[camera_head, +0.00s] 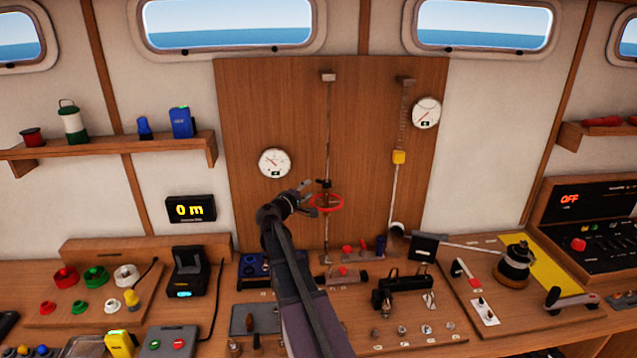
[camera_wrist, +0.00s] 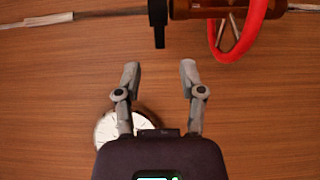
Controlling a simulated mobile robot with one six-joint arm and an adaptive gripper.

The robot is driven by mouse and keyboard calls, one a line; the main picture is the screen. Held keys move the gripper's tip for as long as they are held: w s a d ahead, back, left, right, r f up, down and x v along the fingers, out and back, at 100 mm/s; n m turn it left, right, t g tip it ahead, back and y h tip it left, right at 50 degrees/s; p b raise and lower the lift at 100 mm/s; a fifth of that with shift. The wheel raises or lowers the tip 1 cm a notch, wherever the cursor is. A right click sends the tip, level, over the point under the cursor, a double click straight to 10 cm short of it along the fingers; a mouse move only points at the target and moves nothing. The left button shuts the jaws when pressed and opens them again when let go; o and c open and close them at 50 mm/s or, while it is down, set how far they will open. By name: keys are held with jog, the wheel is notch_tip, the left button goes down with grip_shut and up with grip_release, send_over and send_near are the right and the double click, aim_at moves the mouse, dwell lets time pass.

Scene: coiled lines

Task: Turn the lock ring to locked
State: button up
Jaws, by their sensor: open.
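A vertical rod (camera_head: 328,120) runs down the wooden panel. It carries a red spoked handwheel (camera_head: 341,203) and, just above it, a black collar with a short projecting tab (camera_head: 323,183). I cannot tell for certain which of these is the lock ring. In the wrist view the rod lies sideways along the top, with the black collar (camera_wrist: 158,18) left of an amber-brown cylinder (camera_wrist: 190,9) and the red wheel (camera_wrist: 252,30) at right. My gripper (camera_head: 310,199) is just left of the wheel. Its fingers (camera_wrist: 160,67) are open and empty, pointing toward the collar's tab without visible contact.
A round gauge (camera_head: 274,163) is on the panel left of my gripper; it is partly hidden behind my fingers in the wrist view (camera_wrist: 112,132). A second rod with a yellow block (camera_head: 399,157) stands to the right. Below, the console (camera_head: 360,320) is crowded with fittings.

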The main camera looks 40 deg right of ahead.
aim_at(317, 182)
jog(key=shift+x, duration=3.5)
grip_shut()
